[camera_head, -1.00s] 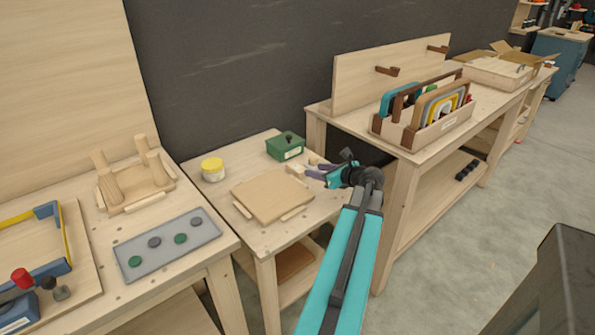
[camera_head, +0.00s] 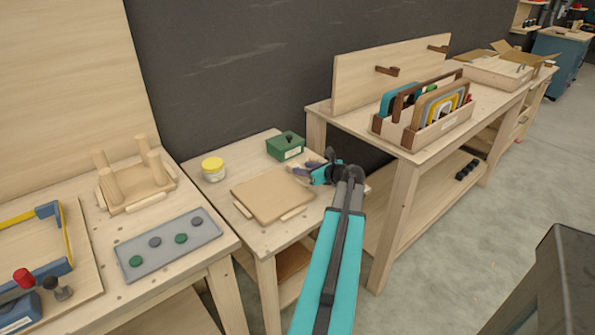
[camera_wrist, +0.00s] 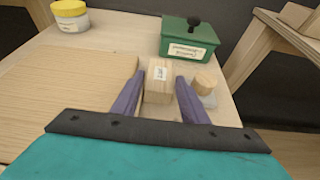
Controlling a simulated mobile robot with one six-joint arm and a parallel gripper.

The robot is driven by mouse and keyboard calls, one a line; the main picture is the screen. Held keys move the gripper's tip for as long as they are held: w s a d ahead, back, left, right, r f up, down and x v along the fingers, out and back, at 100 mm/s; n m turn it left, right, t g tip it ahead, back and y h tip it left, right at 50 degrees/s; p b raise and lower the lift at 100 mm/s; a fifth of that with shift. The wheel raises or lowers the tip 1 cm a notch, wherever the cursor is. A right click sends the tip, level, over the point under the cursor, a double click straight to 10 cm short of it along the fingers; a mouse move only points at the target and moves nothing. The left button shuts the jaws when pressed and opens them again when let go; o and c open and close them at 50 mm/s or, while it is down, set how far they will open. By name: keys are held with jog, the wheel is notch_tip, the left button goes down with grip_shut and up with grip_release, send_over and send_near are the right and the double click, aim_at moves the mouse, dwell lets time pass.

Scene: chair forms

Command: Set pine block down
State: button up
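The pine block (camera_wrist: 160,88) is pale wood with a small white label and stands upright at the back right of the small table. In the wrist view it is between the two purple fingers of my gripper (camera_wrist: 159,80). A narrow gap seems to show between the block and each finger, so the gripper looks open around it. In the head view my gripper (camera_head: 303,169) is low over the table's right back corner, and its fingers largely hide the block.
A wooden cylinder (camera_wrist: 205,81) on a light pad stands close right of the block. A green lidded box (camera_wrist: 190,39) is behind. A flat wooden board (camera_head: 272,197) lies at left, with a yellow-lidded jar (camera_head: 213,170) beyond.

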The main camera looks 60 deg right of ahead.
aim_at(297, 166)
jog(key=shift+p+x, duration=0.4)
jog(key=shift+x, duration=2.25)
jog(key=shift+s, duration=0.1)
jog(key=c, duration=0.8)
jog(key=shift+r, duration=0.15)
jog(key=shift+r, duration=0.4)
notch_tip(297, 166, up, 3)
jog(key=shift+s+f, duration=0.1)
jog(key=shift+f, duration=0.1)
jog(key=s+a, duration=0.2)
jog(key=s, duration=0.2)
jog(key=s+a+b, duration=0.1)
jog(key=s+a, duration=0.1)
jog(key=s, duration=0.2)
jog(key=s+a+r, duration=0.1)
jog(key=s+a, duration=0.1)
jog(key=s, duration=0.2)
jog(key=shift+s+a+b, duration=0.1)
jog(key=shift+s+b, duration=0.3)
jog(key=shift+s+a+r, duration=0.15)
jog(key=shift+s+a, duration=0.2)
jog(key=shift+s, duration=0.4)
